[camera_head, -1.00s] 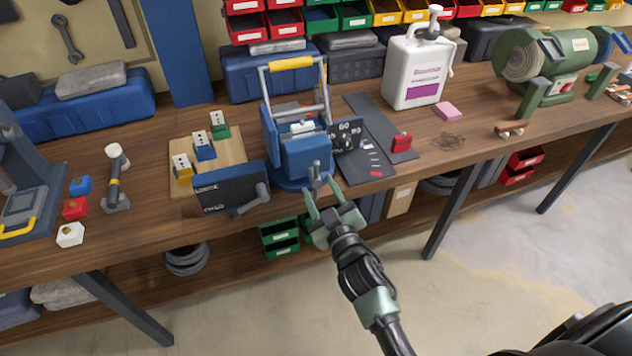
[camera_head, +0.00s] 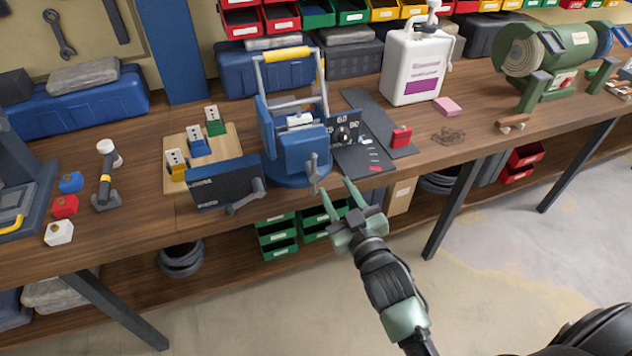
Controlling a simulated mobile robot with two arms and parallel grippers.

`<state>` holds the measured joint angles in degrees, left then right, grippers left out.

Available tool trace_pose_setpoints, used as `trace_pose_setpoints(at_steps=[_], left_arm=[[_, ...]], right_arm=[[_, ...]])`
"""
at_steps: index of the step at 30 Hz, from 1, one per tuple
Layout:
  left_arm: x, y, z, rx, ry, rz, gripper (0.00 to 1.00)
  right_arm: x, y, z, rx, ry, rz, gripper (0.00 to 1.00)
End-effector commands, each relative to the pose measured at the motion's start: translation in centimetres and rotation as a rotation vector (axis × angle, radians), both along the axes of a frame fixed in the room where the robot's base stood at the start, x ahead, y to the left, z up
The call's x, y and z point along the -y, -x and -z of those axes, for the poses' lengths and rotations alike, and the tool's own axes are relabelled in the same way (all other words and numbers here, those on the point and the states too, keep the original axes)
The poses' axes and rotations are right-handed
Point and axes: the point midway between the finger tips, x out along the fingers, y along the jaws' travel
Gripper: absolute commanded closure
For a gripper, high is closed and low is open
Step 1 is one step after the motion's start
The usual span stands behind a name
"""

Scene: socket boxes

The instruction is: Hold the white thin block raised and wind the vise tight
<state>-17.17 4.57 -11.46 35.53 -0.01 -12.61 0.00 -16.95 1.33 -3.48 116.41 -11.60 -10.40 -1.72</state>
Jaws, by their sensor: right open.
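The blue vise (camera_head: 303,154) stands at the front edge of the workbench. A small white block (camera_head: 299,120) shows between its blue jaws; whether it is clamped or raised, I cannot tell. A grey crank handle (camera_head: 313,174) is on the vise's front. My right gripper (camera_head: 338,190) is open and empty, just right of this crank and apart from it, in front of the bench edge. My left gripper is not in view.
A dark panel with a grey lever (camera_head: 247,196) stands left of the vise, and a dial panel (camera_head: 346,135) stands right of it. Socket boxes on a wooden board (camera_head: 233,140) are behind left. Floor in front is free.

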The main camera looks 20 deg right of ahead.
Motion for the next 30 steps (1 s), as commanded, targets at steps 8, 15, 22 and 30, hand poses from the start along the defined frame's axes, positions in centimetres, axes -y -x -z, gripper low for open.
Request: trace_pose_setpoints(at_steps=[8, 15, 22, 30], left_arm=[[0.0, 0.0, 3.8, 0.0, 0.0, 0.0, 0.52], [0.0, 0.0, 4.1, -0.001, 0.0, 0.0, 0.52], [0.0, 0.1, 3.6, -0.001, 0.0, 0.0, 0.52], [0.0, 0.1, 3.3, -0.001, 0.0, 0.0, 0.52]], right_arm=[[-0.6, 0.4, -0.6, -0.016, -0.195, -0.139, 0.58], [-1.6, 0.2, -1.6, -0.017, -0.245, -0.2, 0.58], [-2.4, -3.1, -1.7, -0.017, -0.247, -0.2, 0.58], [-3.1, -6.4, -1.6, -0.018, -0.247, -0.2, 0.58]])
